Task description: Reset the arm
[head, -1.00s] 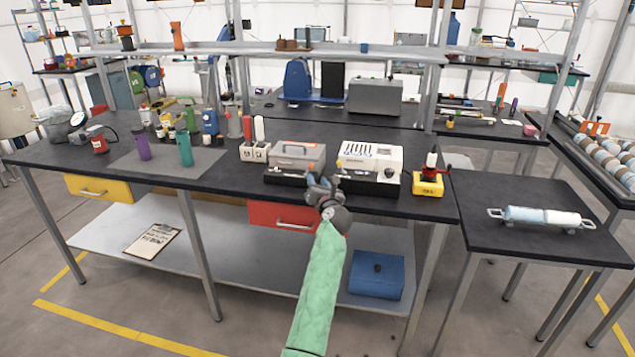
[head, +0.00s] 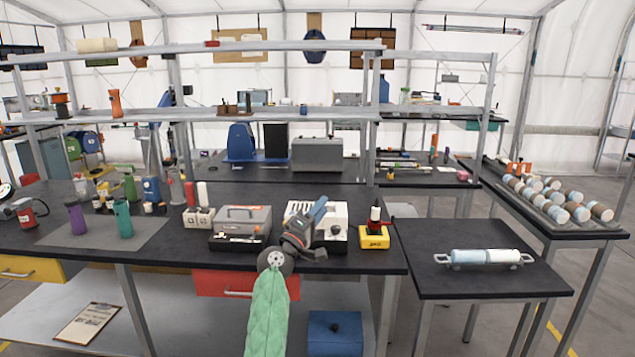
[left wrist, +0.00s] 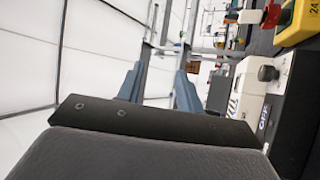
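My left arm, in a green sleeve, comes up from the bottom middle of the head view. Its dark grey gripper with blue-grey fingers (head: 318,210) is raised in front of the white machine (head: 335,235) and hides part of it. In the left wrist view the two fingers (left wrist: 160,82) stand apart with nothing between them, so the gripper is open and empty. My right gripper is in neither view.
The black workbench (head: 165,259) holds a grey case (head: 243,217), a yellow-based device (head: 375,236) and several bottles. A metal shelf rack stands behind. To the right is a small table (head: 440,283) with a light-blue and white cylinder (head: 486,257).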

